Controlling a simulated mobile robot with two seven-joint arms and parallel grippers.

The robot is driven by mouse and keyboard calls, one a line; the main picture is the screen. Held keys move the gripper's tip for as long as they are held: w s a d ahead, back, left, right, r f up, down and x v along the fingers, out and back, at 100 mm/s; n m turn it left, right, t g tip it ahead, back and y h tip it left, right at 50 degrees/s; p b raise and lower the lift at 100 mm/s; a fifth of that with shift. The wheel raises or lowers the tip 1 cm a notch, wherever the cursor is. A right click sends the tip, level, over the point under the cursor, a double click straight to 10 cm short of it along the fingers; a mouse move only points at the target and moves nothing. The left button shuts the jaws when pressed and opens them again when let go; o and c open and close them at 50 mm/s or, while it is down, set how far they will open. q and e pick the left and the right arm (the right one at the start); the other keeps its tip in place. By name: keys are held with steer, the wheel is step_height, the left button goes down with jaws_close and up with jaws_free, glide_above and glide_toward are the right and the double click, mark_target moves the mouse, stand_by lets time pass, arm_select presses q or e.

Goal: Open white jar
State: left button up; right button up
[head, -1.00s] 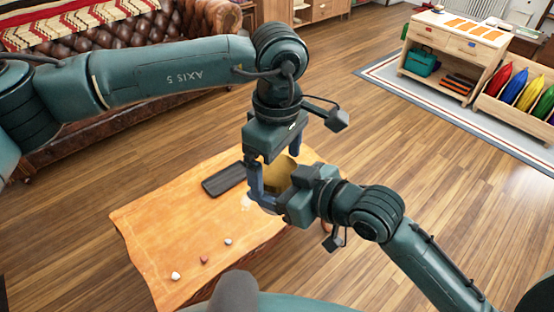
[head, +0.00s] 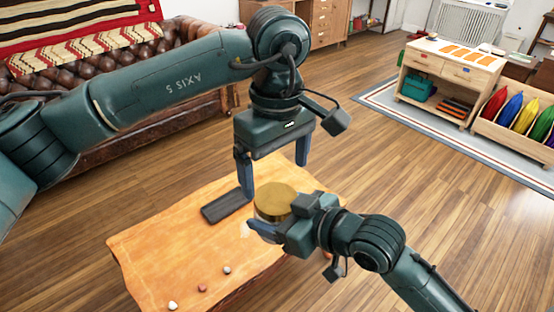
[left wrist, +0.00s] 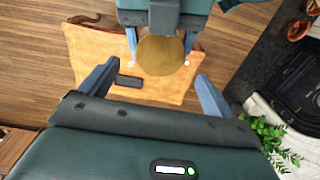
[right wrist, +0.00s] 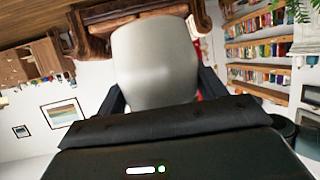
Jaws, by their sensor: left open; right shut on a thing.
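The white jar shows as a pale, smooth body (right wrist: 155,62) in the right wrist view, where it fills the space between my right fingers. Its round gold lid (head: 275,198) sits on top in the head view and also shows in the left wrist view (left wrist: 160,56). My right gripper (head: 270,222) is shut on the jar's body and holds it upright above the table. My left gripper (head: 275,182) points down above the lid, with its fingers spread wide and empty. Most of the jar's body is hidden in the head view.
A low table with an orange cloth (head: 165,245) lies below. It bears a dark flat tray (head: 226,205) and several small pebbles (head: 202,287). A brown leather sofa (head: 110,85) stands behind at left. Wooden floor to the right is clear.

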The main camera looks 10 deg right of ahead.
mark_target(276, 197)
arm_select(q)
step_height(276, 197, down, 6)
steer(key=shift+r, duration=0.1)
stand_by(0.4)
steer(key=c, duration=1.1)
steer(key=n, duration=0.2)
steer(key=shift+n, duration=0.3)
steer(key=shift+r, duration=0.2)
steer(key=shift+r, duration=0.9)
